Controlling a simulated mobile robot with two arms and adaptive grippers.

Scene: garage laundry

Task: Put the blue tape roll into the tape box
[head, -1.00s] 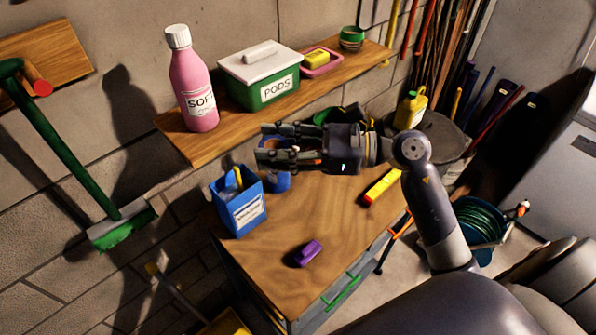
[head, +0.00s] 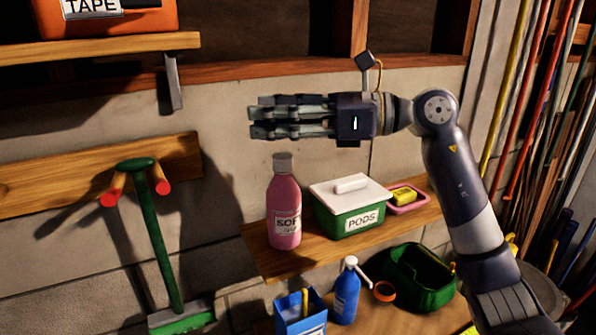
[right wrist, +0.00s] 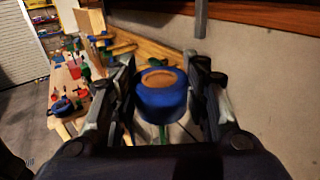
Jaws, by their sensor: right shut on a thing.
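The blue tape roll (right wrist: 161,103) shows in the right wrist view, held between the two fingers of my right gripper (right wrist: 165,95), with its brown core facing up. In the head view my right gripper (head: 256,120) points left, level, in the air above the pink bottle. The roll cannot be made out there. The tape box (head: 120,22) is orange with a white TAPE label and stands on the upper shelf at the top left, cut off by the picture's edge. The gripper is to its right and lower. My left gripper is not in view.
The upper shelf (head: 100,50) has a metal bracket (head: 172,83) below its right end. The lower shelf (head: 262,262) holds a pink bottle (head: 284,212), a green PODS box (head: 346,216) and a pink dish. A green broom (head: 155,230) hangs at left. The wall between is clear.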

